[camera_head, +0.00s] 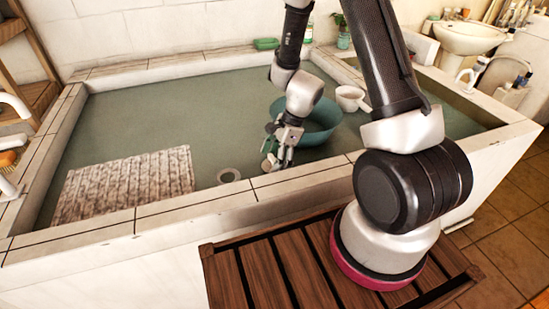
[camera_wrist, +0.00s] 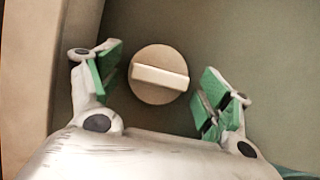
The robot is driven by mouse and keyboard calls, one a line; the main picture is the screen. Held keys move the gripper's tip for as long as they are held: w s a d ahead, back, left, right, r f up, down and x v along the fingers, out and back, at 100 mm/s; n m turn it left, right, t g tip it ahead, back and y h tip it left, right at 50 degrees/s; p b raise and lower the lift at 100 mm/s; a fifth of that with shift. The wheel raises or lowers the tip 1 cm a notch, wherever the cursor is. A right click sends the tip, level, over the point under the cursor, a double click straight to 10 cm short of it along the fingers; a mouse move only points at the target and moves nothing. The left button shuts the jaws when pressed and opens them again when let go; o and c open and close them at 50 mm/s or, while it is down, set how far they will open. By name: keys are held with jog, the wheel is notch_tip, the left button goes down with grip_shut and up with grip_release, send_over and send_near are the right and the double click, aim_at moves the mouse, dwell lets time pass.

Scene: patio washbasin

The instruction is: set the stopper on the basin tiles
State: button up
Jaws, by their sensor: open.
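The stopper (camera_wrist: 158,98) is a round beige disc with a pale raised bar across its top. In the wrist view it lies on the green-grey floor of the basin, between and beyond my open fingers. My gripper (camera_wrist: 158,84) has green pads, one on each side of the stopper, and holds nothing.
A round ring (camera_head: 229,175) shows on the basin floor, left of my gripper. A patterned mat (camera_head: 125,184) lies at front left. A teal bowl (camera_head: 318,122) and white cup (camera_head: 351,99) stand behind my gripper. A green item (camera_head: 266,44) sits on the back rim.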

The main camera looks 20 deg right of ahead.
jog(key=shift+r, duration=0.15)
jog(key=s+d+r+n+t+h, duration=0.1)
jog(key=s+d+r+n, duration=0.2)
jog(key=r, duration=0.6)
jog(key=s+d+r+n, duration=0.2)
jog(key=d+r+n, duration=0.1)
jog(key=r, duration=0.5)
jog(key=s+d+r+n+t+h, duration=0.1)
jog(key=s+d+r+n, duration=0.2)
jog(key=r, duration=0.6)
jog(key=s+d+r+n+t+h, duration=0.2)
jog(key=s+d+r+n, duration=0.3)
jog(key=s+r+n, duration=0.2)
jog(key=s+n, duration=0.2)
jog(key=s, duration=0.2)
jog(key=shift+r+h, duration=0.2)
jog(key=shift+h, duration=0.1)
